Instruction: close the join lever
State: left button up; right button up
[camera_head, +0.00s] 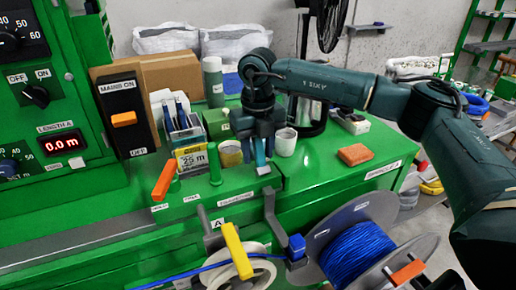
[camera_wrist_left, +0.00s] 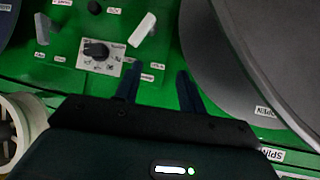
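On the green machine's front ledge in the camera_head view, an orange lever (camera_head: 163,180) stands tilted and a green upright lever (camera_head: 214,164) stands right of it. Their labels are too small to read, so I cannot tell which is the join lever. My right gripper (camera_head: 258,158) points down over the ledge, right of both levers and apart from them. Its bluish fingers sit close together; I cannot tell whether they hold anything. My left gripper (camera_wrist_left: 162,84) is open and empty in its wrist view, near a green panel with a pale lever (camera_wrist_left: 143,30) and a black knob (camera_wrist_left: 97,50).
A yellow box (camera_head: 192,161), cups (camera_head: 285,142) and an orange-brown block (camera_head: 355,154) stand on the bench. A yellow-handled lever (camera_head: 237,250) and a reel of blue cable (camera_head: 355,252) are below. A black switch box (camera_head: 121,105) stands at the left.

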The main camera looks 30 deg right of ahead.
jog(key=shift+f, duration=0.3)
grip_shut()
dwell(0.3)
